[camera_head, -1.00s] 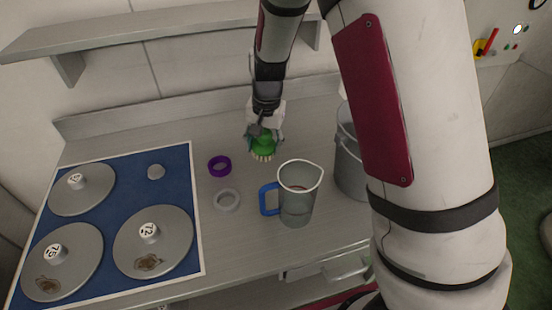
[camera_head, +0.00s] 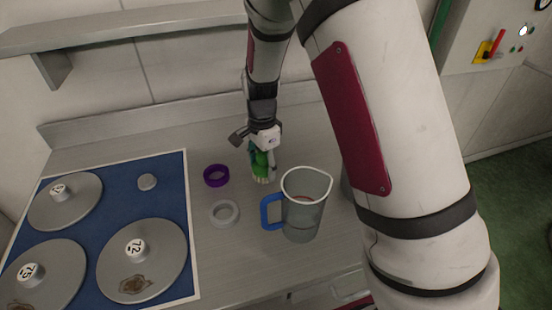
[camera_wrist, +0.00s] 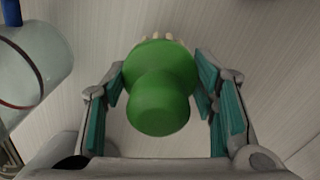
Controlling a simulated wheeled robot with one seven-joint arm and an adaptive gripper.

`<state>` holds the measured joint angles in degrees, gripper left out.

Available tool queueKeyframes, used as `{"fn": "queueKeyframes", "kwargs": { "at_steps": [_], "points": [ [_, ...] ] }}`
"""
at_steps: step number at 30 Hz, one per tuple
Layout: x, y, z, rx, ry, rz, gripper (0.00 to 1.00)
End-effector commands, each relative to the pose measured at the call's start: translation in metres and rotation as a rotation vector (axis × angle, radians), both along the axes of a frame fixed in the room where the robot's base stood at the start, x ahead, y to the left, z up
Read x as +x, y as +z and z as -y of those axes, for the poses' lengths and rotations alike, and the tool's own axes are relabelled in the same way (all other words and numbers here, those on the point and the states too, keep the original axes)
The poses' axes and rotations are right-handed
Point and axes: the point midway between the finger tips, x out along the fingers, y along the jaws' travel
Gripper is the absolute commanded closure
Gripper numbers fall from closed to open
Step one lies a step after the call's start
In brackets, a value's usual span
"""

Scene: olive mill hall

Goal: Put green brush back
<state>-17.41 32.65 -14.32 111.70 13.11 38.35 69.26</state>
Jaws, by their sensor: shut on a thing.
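The green brush (camera_head: 259,160) has a round green body with pale bristles pointing down. It is at the middle of the steel counter, behind the clear jug. My gripper (camera_head: 262,165) is shut on it from above. In the wrist view the green brush (camera_wrist: 160,88) sits between the two teal-padded fingers of my gripper (camera_wrist: 162,95), its knob toward the camera and a few bristles showing at its far edge. I cannot tell whether the bristles touch the counter.
A jug with a blue handle (camera_head: 304,212) stands close in front. A purple ring (camera_head: 216,175) and a pale ring (camera_head: 224,213) lie to the left. A blue mat (camera_head: 170,208) with several numbered grey discs fills the left side. A grey pot behind my arm is mostly hidden. A shelf (camera_head: 150,22) hangs above.

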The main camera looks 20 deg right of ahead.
Motion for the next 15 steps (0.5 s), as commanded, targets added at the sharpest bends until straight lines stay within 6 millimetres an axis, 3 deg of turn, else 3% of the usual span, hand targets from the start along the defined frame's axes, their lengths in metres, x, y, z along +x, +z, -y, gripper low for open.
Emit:
{"fn": "queueKeyframes", "kwargs": {
  "at_steps": [6,15],
  "points": [
    [0.040,-0.005,0.035,-0.001,-0.003,0.001,0.78],
    [0.062,-0.009,0.053,0.000,0.002,-0.001,0.78]
  ]
}}
